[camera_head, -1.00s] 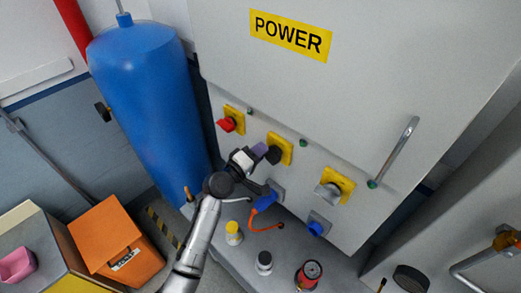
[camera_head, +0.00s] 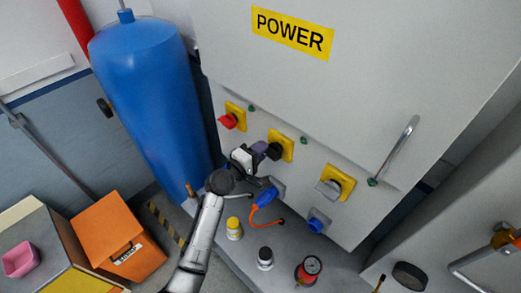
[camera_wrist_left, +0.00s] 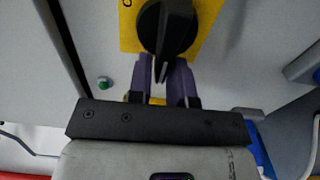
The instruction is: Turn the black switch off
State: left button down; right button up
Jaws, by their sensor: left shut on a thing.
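The black switch (camera_head: 273,151) sits on a yellow plate (camera_head: 287,146) on the front of the grey power cabinet, between a red switch and a grey switch. In the left wrist view the black switch (camera_wrist_left: 168,27) fills the top middle, its handle pointing down toward me. My left gripper (camera_head: 262,148) is at the black switch, and its purple fingers (camera_wrist_left: 164,75) are shut on the lower end of the handle. The fingertips are partly hidden behind the handle. My right gripper is not in view.
The red switch (camera_head: 228,121) is to the left and the grey switch (camera_head: 330,188) to the right. Bottles and a gauge (camera_head: 308,269) stand below. A blue tank (camera_head: 150,100) is left.

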pick_arm(q)
jog(key=c, duration=1)
grip_release()
jog(key=shift+c, duration=0.2)
jog(key=b+v, duration=0.2)
jog(key=v, duration=1.1)
jog(key=shift+s+a, duration=0.25)
jog(key=shift+s, duration=0.05)
